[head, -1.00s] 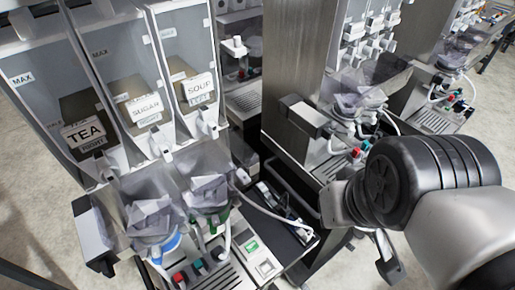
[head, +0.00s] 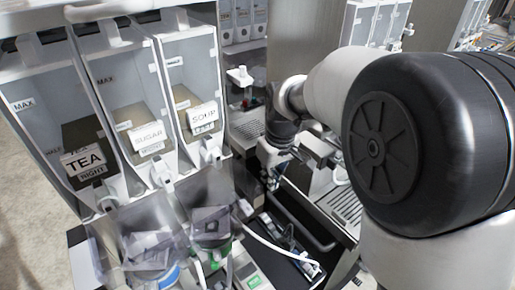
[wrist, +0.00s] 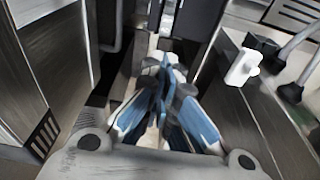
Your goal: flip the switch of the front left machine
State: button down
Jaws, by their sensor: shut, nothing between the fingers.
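The front left machine (head: 150,110) fills the left of the head view, with clear canisters labelled TEA, SUGAR and SOUP. A green sign (head: 253,281) shows on its front panel at the bottom edge; I cannot make out its switch in the current frames. My gripper (head: 270,182) is small and partly hidden at the end of my arm, right of this machine. In the wrist view its blue-lined fingers (wrist: 163,84) are together and empty, pointing into a narrow gap between metal panels.
A white fitting (wrist: 243,68) stands on a metal panel at the right of the wrist view, beside dark hose ends. A drip grate (head: 346,207) of another machine lies right of my gripper. A white tube (head: 275,245) crosses above a dark tray.

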jog(key=shift+w+a+f, duration=0.25)
jog(key=shift+w+f, duration=0.25)
jog(key=shift+f, duration=0.1)
jog(key=b, duration=0.5)
send_near(266, 219)
jog(key=w+f, duration=0.1)
jog(key=f, duration=0.1)
jog(key=w+a+f, duration=0.1)
jog(key=w+f, duration=0.1)
jog(key=w+a+f, duration=0.1)
jog(key=f, duration=0.1)
jog(key=shift+w+f, duration=0.1)
jog(key=shift+w, duration=0.05)
jog(key=shift+p, duration=0.35)
